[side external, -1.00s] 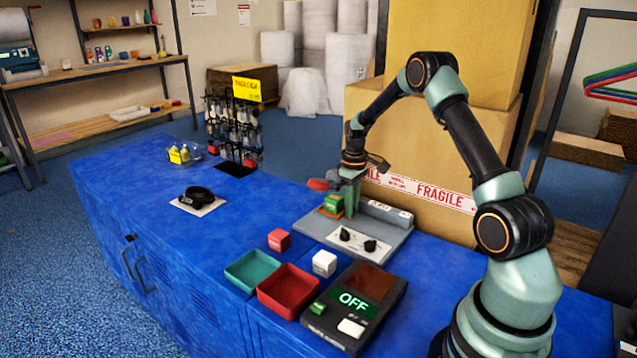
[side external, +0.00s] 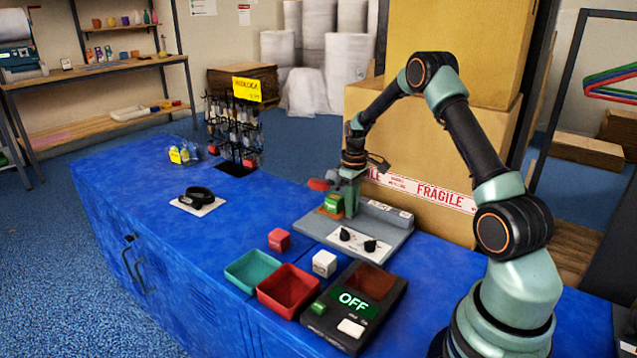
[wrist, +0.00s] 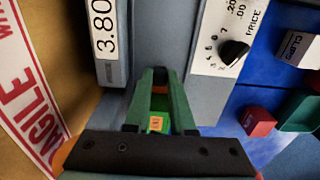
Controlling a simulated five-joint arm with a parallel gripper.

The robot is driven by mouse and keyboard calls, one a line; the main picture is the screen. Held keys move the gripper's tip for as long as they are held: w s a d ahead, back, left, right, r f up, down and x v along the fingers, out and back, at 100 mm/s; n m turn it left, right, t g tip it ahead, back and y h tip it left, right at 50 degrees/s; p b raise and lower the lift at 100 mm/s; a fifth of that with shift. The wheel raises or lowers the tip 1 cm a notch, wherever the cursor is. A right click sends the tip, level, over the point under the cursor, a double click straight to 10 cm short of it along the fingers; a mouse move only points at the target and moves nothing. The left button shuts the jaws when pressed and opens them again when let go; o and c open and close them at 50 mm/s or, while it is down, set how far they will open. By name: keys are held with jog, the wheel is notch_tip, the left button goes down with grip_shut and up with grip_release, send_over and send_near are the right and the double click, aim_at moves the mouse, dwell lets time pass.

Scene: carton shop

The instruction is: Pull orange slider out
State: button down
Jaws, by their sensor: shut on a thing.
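A grey device (side external: 378,237) with a white dial panel stands on the blue counter; its grey body also shows in the wrist view (wrist: 208,98). The orange slider (side external: 327,212) shows as a flat strip at the device's left end, under a green block (side external: 333,202). My gripper (side external: 350,203) points down at that end, against the block. In the wrist view, my gripper's two green fingers (wrist: 158,90) are shut on the green block, which carries a small orange label (wrist: 155,124). The dark gripper body hides most of the slider there.
A red part (side external: 318,185) shows just left of my gripper. A red cube (side external: 279,239), a white cube (side external: 324,263), a teal tray (side external: 252,271), a red tray (side external: 288,289) and a dark box reading OFF (side external: 353,301) stand in front. Cartons (side external: 425,180) stand close behind.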

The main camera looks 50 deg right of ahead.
dwell(0.4)
jog(key=s, duration=1.1)
jog(key=shift+s+r, duration=0.1)
jog(key=shift+s, duration=0.05)
jog(key=c, duration=0.8)
grip_release()
jog(key=shift+s, duration=0.1)
jog(key=shift+o, duration=0.2)
jog(key=shift+r, duration=0.3)
notch_tip(320, 180, up, 11)
jog(key=shift+r, duration=0.2)
